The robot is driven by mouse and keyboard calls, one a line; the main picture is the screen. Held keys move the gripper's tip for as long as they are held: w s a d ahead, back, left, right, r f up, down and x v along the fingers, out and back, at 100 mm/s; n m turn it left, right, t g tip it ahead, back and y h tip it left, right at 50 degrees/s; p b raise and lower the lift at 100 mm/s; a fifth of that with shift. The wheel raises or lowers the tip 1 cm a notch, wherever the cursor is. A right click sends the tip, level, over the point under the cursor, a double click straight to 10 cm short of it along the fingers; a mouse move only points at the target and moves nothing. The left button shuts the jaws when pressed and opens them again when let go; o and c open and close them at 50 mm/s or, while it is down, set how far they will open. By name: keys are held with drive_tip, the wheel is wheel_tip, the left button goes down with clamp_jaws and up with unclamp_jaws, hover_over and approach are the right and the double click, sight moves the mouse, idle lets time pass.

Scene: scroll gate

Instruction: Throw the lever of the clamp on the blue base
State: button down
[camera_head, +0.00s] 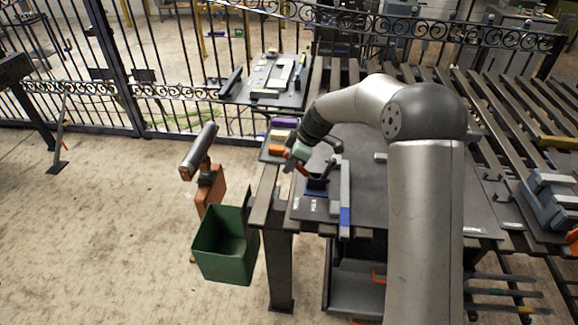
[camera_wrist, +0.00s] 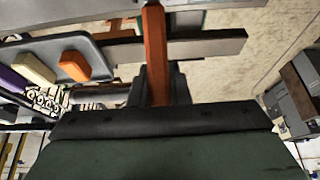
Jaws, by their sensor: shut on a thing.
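My gripper (camera_head: 299,158) is over the left part of the work table, at the clamp on the dark blue base (camera_head: 317,188). In the wrist view the orange lever (camera_wrist: 156,50) stands between the dark jaws of my gripper (camera_wrist: 160,88), which are shut on it. The lever runs up the picture away from the jaws. In the head view only a small orange bit shows below my gripper. My gripper and arm hide much of the clamp, and the wrist view does not clearly show its base.
A tray with purple, cream and orange blocks (camera_head: 277,150) lies left of the clamp; the orange block also shows in the wrist view (camera_wrist: 74,66). A grey bar with a blue end (camera_head: 345,217) lies right of the base. A green bin (camera_head: 226,248) hangs at the table's left.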

drive_tip(key=d+y+b, duration=0.1)
drive_tip(key=y+b, duration=0.1)
drive_tip(key=b, duration=0.2)
drive_tip(key=shift+d+r, duration=0.1)
drive_tip(key=shift+d, duration=0.1)
drive_tip(key=d+r+y+b, duration=0.1)
drive_tip(key=y+b, duration=0.1)
drive_tip(key=b, duration=0.2)
drive_tip(key=shift+s+t+b, duration=0.1)
drive_tip(key=shift+t+b, duration=0.2)
drive_tip(key=shift+d+r+y+b, duration=0.45)
drive_tip(key=shift+y+b, duration=0.15)
drive_tip(key=shift+b, duration=0.55)
drive_tip(key=shift+d+r, duration=0.1)
drive_tip(key=shift+r, duration=0.1)
drive_tip(key=c, duration=1.4)
unclamp_jaws()
drive_tip(key=shift+o, duration=0.2)
drive_tip(key=b+v, duration=0.1)
drive_tip(key=v, duration=1.6)
drive_tip(key=shift+d, duration=0.35)
